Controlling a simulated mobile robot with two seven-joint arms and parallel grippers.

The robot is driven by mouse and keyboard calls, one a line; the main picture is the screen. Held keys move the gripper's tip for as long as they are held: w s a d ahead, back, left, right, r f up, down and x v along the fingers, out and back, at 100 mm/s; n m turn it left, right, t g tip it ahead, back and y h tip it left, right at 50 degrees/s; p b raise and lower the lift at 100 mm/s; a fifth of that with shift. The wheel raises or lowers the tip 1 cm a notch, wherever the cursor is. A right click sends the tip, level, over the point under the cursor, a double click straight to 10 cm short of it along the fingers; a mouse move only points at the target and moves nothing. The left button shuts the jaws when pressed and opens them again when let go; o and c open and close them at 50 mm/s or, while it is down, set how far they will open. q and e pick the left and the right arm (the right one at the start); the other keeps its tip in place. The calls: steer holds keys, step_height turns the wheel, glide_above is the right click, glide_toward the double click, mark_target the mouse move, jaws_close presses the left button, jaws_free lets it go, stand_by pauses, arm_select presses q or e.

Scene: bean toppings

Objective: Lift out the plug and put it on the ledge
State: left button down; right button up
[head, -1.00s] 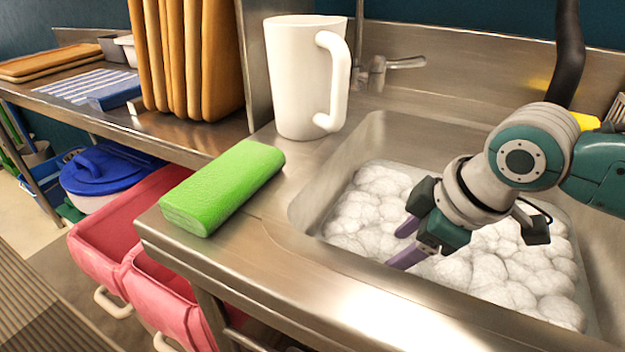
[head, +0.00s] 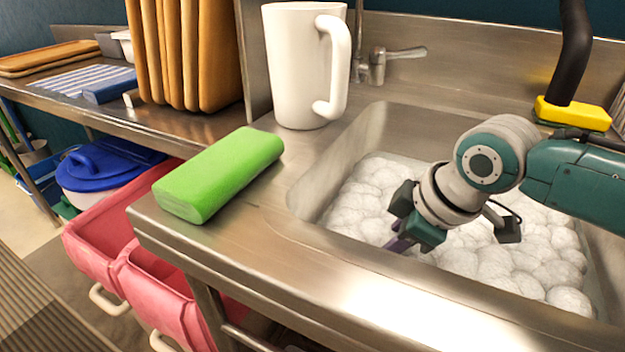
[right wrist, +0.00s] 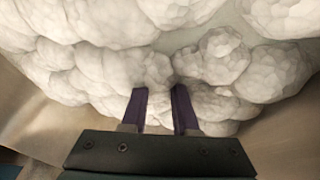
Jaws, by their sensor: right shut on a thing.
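The steel sink (head: 330,160) is full of white foam (head: 365,195). My right gripper (head: 400,246) reaches down into the foam near the sink's front wall. In the right wrist view its two purple fingers (right wrist: 160,108) stand a little apart, with their tips sunk in the foam. It is shut on the plug, which the foam hides entirely. The bare steel ledge (head: 330,270) runs along the front of the sink. My left gripper is not in view.
A green block (head: 222,175) lies on the steel left of the sink. A white jug (head: 295,70) stands behind it, near the tap (head: 380,62). A yellow-based brush (head: 572,113) stands at the back right. Pink bins (head: 95,235) are below left.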

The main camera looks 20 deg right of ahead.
jaws_close()
stand_by(0.3)
steer(key=shift+r, duration=0.3)
step_height(320, 180, up, 27)
steer(key=p, duration=1.6)
steer(key=shift+r, duration=0.2)
steer(key=shift+a, duration=0.1)
